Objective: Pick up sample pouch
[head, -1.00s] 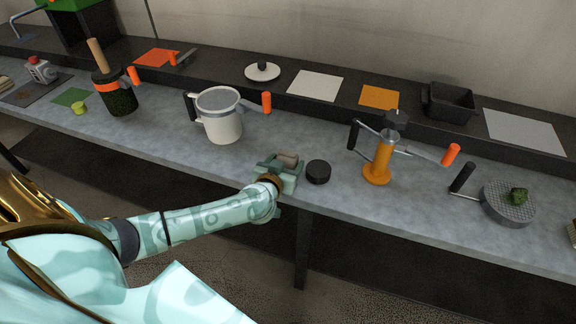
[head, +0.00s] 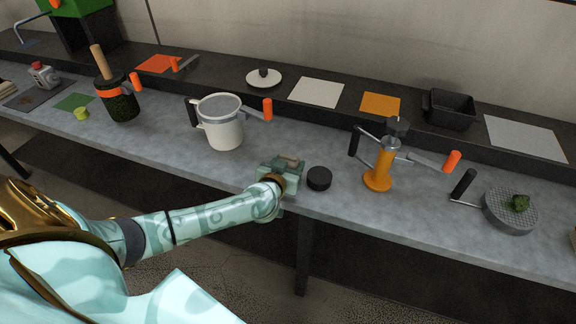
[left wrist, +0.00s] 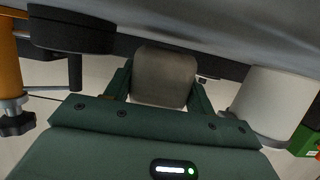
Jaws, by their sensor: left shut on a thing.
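The sample pouch is a small beige-brown block. In the left wrist view the pouch (left wrist: 165,77) sits between the two green fingers of my left gripper (left wrist: 160,85). In the head view my left gripper (head: 284,168) is over the front part of the grey bench, and only the top of the pouch (head: 289,160) shows there. The gripper is shut on the pouch. Whether the pouch still touches the bench is hard to tell. My right gripper is in neither view.
A black puck (head: 319,178) stands just right of my left gripper. A white pot (head: 222,130) stands behind it to the left, and an orange press (head: 380,170) stands to the right. A grey round plate (head: 505,215) lies far right. The bench's front edge is close.

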